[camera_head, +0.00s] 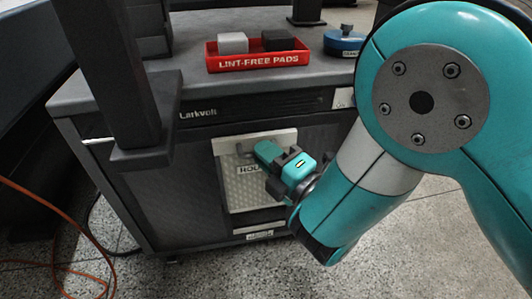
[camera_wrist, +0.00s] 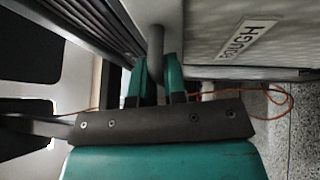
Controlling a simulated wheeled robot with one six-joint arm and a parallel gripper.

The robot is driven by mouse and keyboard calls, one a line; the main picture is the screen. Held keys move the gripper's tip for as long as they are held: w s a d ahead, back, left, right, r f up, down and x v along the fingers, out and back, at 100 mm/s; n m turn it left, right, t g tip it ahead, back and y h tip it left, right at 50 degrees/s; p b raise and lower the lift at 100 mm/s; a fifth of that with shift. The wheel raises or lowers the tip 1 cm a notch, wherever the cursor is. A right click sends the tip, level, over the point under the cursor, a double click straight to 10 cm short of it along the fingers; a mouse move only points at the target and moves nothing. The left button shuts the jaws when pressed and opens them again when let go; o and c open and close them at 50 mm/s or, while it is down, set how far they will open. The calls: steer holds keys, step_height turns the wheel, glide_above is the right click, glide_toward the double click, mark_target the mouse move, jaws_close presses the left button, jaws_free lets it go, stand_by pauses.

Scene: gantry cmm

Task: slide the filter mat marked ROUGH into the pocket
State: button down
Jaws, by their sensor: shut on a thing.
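The filter mat (camera_head: 242,193) is a pale, textured panel standing upright at the front of the dark cabinet. Its label is partly hidden by my gripper in the head view, but reads ROUGH in the wrist view (camera_wrist: 285,22). My gripper (camera_wrist: 157,74) is shut on the mat's grey bar handle (camera_wrist: 155,42), with a teal finger on each side of it. In the head view my gripper (camera_head: 272,160) is in front of the mat's upper right part. I cannot make out the pocket clearly or tell how far the mat is inside it.
The cabinet (camera_head: 180,200) has a small label low on its front. On its top are a red LINT-FREE PADS tray (camera_head: 258,62) holding two blocks and a blue round container (camera_head: 343,43). A dark column (camera_head: 110,75) stands at left. Orange cable (camera_head: 60,205) lies on the speckled floor.

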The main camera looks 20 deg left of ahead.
mark_target(252, 172)
stand_by(0.3)
steer(key=shift+f+b, duration=0.6)
steer(key=shift+f, duration=0.2)
steer(key=shift+f+b, duration=0.7)
steer(key=shift+f, duration=0.25)
steer(key=shift+f+b, duration=1.2)
steer(key=shift+f, duration=0.05)
steer(key=shift+f+b, duration=1.15)
steer(key=shift+f, duration=0.15)
